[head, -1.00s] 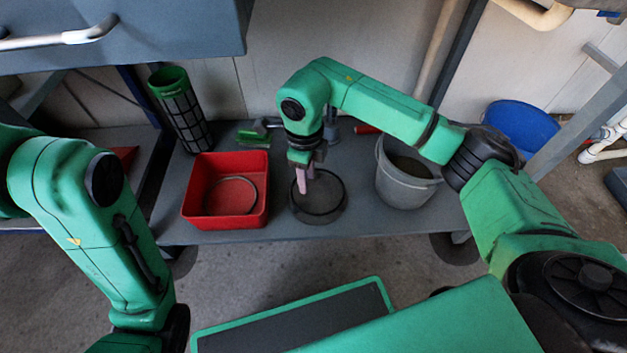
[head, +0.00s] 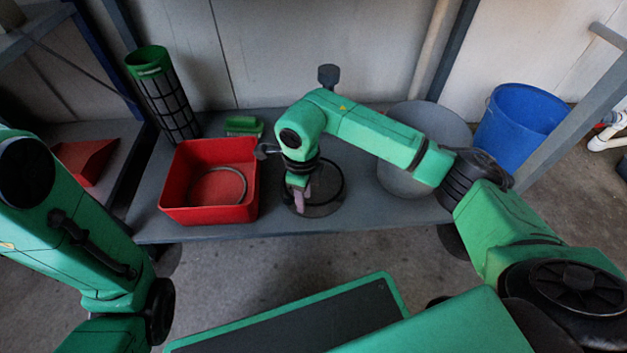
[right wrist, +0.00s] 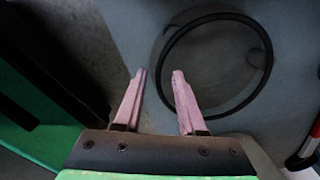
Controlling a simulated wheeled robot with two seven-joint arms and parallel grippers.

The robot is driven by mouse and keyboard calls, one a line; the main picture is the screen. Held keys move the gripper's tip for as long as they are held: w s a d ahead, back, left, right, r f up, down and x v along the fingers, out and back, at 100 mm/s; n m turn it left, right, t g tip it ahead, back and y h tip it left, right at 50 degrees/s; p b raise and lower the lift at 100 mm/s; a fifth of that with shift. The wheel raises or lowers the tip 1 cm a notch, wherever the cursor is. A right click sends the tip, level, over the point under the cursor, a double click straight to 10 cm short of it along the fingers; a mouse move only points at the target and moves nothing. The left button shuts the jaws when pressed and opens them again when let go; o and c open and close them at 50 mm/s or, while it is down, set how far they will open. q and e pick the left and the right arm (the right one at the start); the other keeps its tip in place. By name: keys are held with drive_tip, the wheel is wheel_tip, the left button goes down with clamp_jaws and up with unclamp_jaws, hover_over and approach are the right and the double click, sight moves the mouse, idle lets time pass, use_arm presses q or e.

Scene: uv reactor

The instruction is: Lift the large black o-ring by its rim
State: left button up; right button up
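The large black o-ring (head: 343,182) lies flat on a round grey piece on the grey shelf. It also shows in the right wrist view (right wrist: 269,68). My right gripper (head: 301,203) points down at the ring's left front side. In the right wrist view its two pink fingers (right wrist: 159,74) are apart with nothing held. One fingertip appears inside the ring and the other outside, with the left rim between them in the picture. I cannot tell how far the tips are above the rim. My left arm shows at the left, but its gripper is out of view.
A red bin (head: 209,214) with a thin grey ring (head: 243,184) inside stands left of the o-ring. A grey bucket (head: 430,117) stands to the right, partly behind my right arm. A green-topped mesh cylinder (head: 165,95) and a green block (head: 243,125) are behind.

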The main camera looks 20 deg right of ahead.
drive_tip(key=shift+f, duration=0.25)
drive_tip(key=shift+c, duration=0.3)
clamp_jaws()
drive_tip(key=shift+r, duration=0.1)
